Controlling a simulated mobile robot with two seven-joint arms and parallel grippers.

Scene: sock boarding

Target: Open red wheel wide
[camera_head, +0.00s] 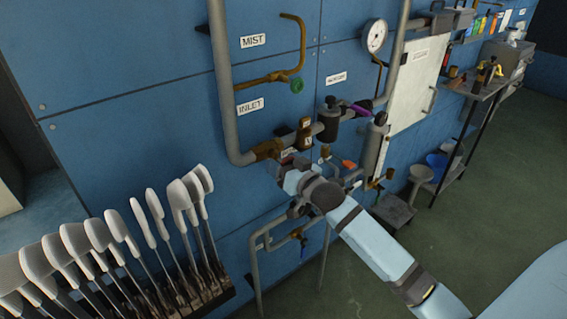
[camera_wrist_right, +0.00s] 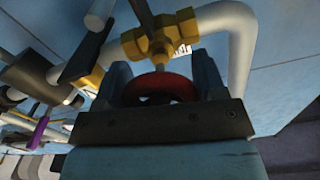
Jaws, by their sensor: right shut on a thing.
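In the right wrist view a red wheel (camera_wrist_right: 160,87) sits below a brass valve body (camera_wrist_right: 160,40) on a bent grey pipe. My right gripper (camera_wrist_right: 163,75) has one finger on each side of the red wheel and is shut on it. In the head view my right arm reaches to the pipework on the blue wall, with the right gripper (camera_head: 285,170) below the brass fitting (camera_head: 268,149) at the pipe's bend. The red wheel is hidden there behind the gripper and wrist. My left gripper is not in view.
Around the arm are a green knob (camera_head: 296,86), a purple lever (camera_head: 361,110), an orange lever (camera_head: 349,164) and a pressure gauge (camera_head: 374,36). A row of white sock boards (camera_head: 110,230) stands at lower left. A shelf (camera_head: 480,88) stands at right.

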